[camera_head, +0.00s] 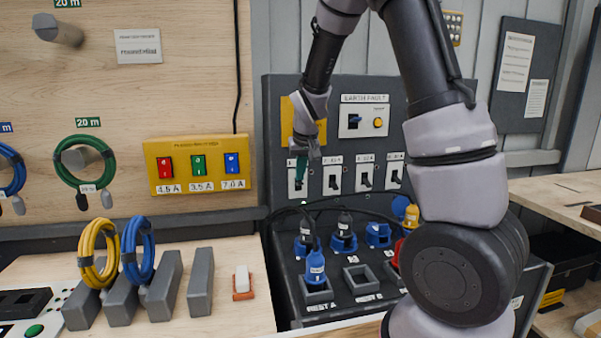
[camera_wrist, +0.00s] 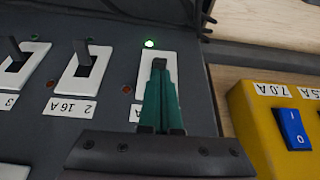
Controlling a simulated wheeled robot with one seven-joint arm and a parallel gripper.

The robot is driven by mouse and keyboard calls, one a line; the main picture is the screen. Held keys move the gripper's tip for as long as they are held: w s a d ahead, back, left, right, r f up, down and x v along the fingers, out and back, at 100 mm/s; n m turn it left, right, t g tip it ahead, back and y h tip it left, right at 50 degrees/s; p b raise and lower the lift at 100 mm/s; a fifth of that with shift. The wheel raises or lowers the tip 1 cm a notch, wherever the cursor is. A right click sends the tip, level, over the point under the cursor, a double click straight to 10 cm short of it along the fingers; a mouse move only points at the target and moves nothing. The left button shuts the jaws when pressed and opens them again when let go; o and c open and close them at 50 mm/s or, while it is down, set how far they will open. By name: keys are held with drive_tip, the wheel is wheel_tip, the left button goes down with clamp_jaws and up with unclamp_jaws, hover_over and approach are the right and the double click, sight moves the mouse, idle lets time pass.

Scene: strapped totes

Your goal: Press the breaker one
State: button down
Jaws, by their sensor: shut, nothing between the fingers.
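Breaker one is the leftmost white switch plate (camera_head: 292,186) in the row on the dark panel. In the wrist view its plate (camera_wrist: 143,70) lies beneath my fingers, which hide most of its lever. My gripper (camera_head: 301,176) is shut and empty, its green fingertips over this plate; it also shows in the wrist view (camera_wrist: 160,66). I cannot tell whether the tips touch the lever. A green lamp (camera_wrist: 149,43) glows beside the plate's end; a dull red lamp (camera_wrist: 126,89) sits at its side.
Breaker two (camera_wrist: 84,64), marked 16 A, is the neighbouring switch, with more breakers beyond. A yellow box (camera_head: 198,164) with red, green and blue switches is left of the panel. Plugs and sockets (camera_head: 360,279) fill the sloped surface below. A cable (camera_head: 315,201) runs beneath the breakers.

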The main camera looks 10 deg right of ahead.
drive_tip(key=shift+s+f, duration=0.2)
drive_tip(key=shift+s, duration=0.1)
idle(0.4)
drive_tip(key=shift+s+f, duration=0.7)
drive_tip(key=shift+f, duration=0.25)
drive_tip(key=shift+r, duration=0.1)
drive_tip(key=shift+r, duration=0.7)
